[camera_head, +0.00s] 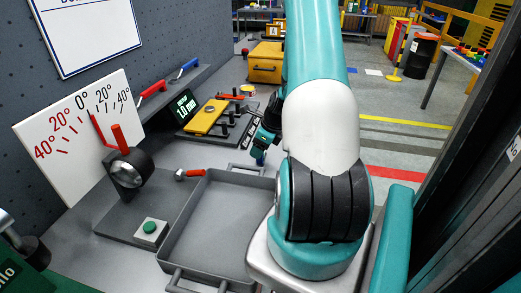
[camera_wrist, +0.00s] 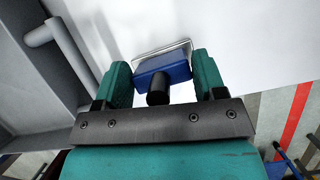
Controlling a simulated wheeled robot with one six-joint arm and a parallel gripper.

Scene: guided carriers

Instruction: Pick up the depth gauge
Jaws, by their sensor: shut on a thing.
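The depth gauge (camera_wrist: 172,72) shows in the wrist view as a blue block with a black round knob and a thin pale metal edge at its far side. My gripper (camera_wrist: 163,72) has its two teal fingers on either side of the blue block and is shut on it. Pale bench surface lies beyond the gauge. In the head view my gripper (camera_head: 262,146) is small, partly behind my arm, above the bench just past the far end of the grey tray; the gauge cannot be made out clearly there.
The empty grey tray (camera_head: 176,262) with bar handles stands in front; its handle (camera_wrist: 42,34) shows at left in the wrist view. Behind are a yellow block (camera_head: 206,117), a display (camera_head: 183,108) and a yellow toolbox (camera_head: 266,63). A green button (camera_head: 150,228) and angle dial sit left.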

